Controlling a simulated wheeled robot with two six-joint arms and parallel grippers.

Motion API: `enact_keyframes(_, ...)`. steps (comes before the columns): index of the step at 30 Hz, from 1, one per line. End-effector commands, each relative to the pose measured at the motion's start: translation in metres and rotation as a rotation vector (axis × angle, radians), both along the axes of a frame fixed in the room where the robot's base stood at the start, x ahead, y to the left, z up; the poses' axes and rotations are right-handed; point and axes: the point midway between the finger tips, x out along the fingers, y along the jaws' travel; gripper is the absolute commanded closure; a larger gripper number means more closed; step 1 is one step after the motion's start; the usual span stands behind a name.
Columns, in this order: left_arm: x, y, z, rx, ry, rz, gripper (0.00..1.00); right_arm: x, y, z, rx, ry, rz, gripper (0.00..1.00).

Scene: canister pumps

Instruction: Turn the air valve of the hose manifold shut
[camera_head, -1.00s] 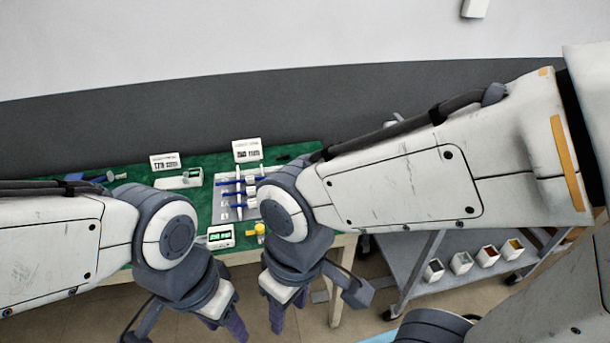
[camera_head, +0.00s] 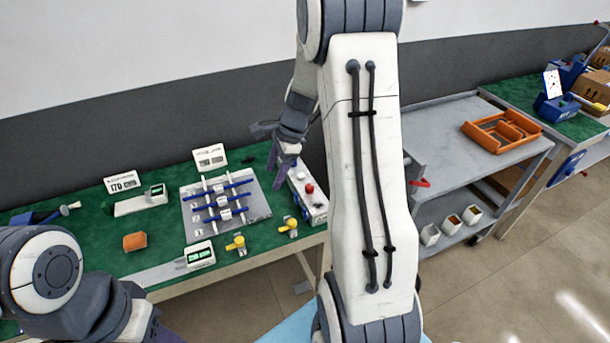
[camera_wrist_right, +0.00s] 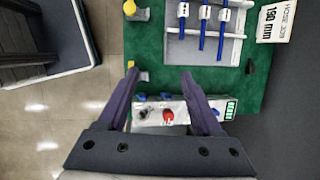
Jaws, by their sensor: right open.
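A white box (camera_head: 318,207) with a red knob (camera_head: 309,188) stands at the right end of the green table; it looks like the hose manifold, but I cannot tell for sure which part is the air valve. In the right wrist view the box (camera_wrist_right: 184,121) lies between my fingers, showing the red knob (camera_wrist_right: 168,115), small blue parts and a green display. My right gripper (camera_head: 283,163) is open and empty, pointing down above the box's far end; my forearm hides part of that area. My left gripper (camera_head: 165,333) is mostly cut off at the bottom left.
A grey panel with blue hoses (camera_head: 264,205) lies left of the box. Yellow-topped fittings (camera_head: 236,243) (camera_head: 289,228) stand near the table's front edge. A small display unit (camera_head: 200,255) and an orange block (camera_head: 134,241) are further left. A grey cart (camera_head: 447,150) stands right of my arm.

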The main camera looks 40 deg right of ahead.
Motion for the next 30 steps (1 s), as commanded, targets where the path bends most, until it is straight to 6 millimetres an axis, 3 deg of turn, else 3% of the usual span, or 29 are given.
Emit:
enact_keyframes(1, 0.000, 0.000, 0.006, 0.000, 0.000, 0.000, 0.50, 0.000, -0.039, -0.008, 0.032, 0.018, -0.171, 0.33)
enact_keyframes(3, 0.000, 0.000, 0.008, 0.000, 0.000, 0.000, 0.50, -0.002, -0.081, -0.019, 0.070, 0.032, -0.371, 0.33)
enact_keyframes(6, 0.000, 0.000, 0.011, 0.000, 0.000, 0.000, 0.50, -0.009, -0.123, -0.031, 0.111, 0.045, -0.573, 0.33)
enact_keyframes(9, 0.000, 0.000, 0.012, 0.000, 0.000, 0.000, 0.50, -0.014, -0.146, -0.039, 0.137, 0.052, -0.685, 0.33)
enact_keyframes(13, 0.000, 0.000, 0.012, 0.000, 0.000, 0.000, 0.50, -0.014, -0.152, -0.049, 0.147, 0.056, -0.727, 0.33)
enact_keyframes(24, 0.000, 0.000, 0.016, 0.000, 0.000, 0.000, 0.50, 0.007, -0.137, -0.109, 0.145, 0.058, -0.722, 0.33)
enact_keyframes(30, 0.000, 0.000, 0.017, 0.000, 0.000, 0.000, 0.50, 0.015, -0.133, -0.131, 0.144, 0.055, -0.720, 0.33)
